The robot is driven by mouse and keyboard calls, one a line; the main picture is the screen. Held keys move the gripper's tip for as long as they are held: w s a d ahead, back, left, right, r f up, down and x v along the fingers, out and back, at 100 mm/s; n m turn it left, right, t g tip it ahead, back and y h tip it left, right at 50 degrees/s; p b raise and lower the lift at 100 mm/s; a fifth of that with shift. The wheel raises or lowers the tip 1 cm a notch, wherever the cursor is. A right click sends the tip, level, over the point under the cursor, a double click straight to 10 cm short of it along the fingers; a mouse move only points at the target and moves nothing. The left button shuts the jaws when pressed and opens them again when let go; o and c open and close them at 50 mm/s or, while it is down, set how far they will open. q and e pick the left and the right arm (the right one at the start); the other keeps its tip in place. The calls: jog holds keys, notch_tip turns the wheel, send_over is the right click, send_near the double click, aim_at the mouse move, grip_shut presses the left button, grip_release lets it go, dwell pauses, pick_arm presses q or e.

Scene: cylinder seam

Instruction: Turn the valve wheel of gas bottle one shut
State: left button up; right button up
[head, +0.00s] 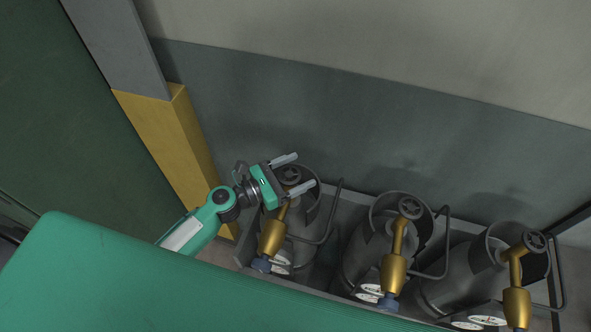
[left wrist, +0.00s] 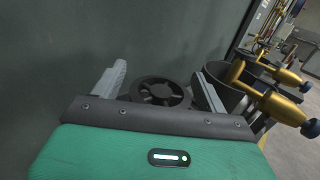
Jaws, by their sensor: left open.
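Three grey gas bottles stand in a row, each with a dark valve wheel on top and a brass fitting in front. The leftmost bottle's valve wheel (head: 289,174) sits between the fingers of my left gripper (head: 304,169), which is open. In the left wrist view this wheel (left wrist: 160,92) shows as a dark spoked ring between the two grey fingers (left wrist: 157,76). I cannot tell whether either finger touches its rim. The labels on the bottles are too small to read, so their numbers cannot be told. My right gripper is not in view.
The middle bottle's wheel (head: 410,207) and the right bottle's wheel (head: 535,241) stand to the right, with brass fittings (head: 393,270) and bent pipes (head: 445,245). A wall (head: 400,120) rises close behind. A yellow-and-grey post (head: 170,135) stands left of the bottles.

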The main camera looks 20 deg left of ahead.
pick_arm(q)
jog(key=c, duration=1)
jog(key=shift+g, duration=0.3)
jog(key=m+g+h+b, duration=0.2)
jog(key=shift+d+f+b, duration=0.1)
jog(key=shift+f+b, duration=0.1)
jog(key=shift+b, duration=0.15)
jog(key=m+g+h+b, duration=0.1)
jog(key=g, duration=0.1)
jog(key=m+g+h+b, duration=0.1)
jog(key=shift+s+d+m+g, duration=0.1)
jog(key=shift+s+m+g, duration=0.1)
jog(key=shift+m+g, duration=0.2)
jog(key=m+g, duration=0.1)
jog(key=m+g+b, duration=0.1)
jog(key=g, duration=0.1)
jog(key=m+g+h+b, duration=0.1)
jog(key=shift+s+r+g, duration=0.1)
jog(key=shift+s+g, duration=0.15)
jog(key=shift+g, duration=0.05)
jog(key=shift+s+r+m+g+b, duration=0.15)
jog(key=shift+m+g+b, duration=0.55)
jog(key=shift+g, duration=0.4)
jog(key=shift+d+g, duration=0.1)
jog(key=shift+g, duration=0.2)
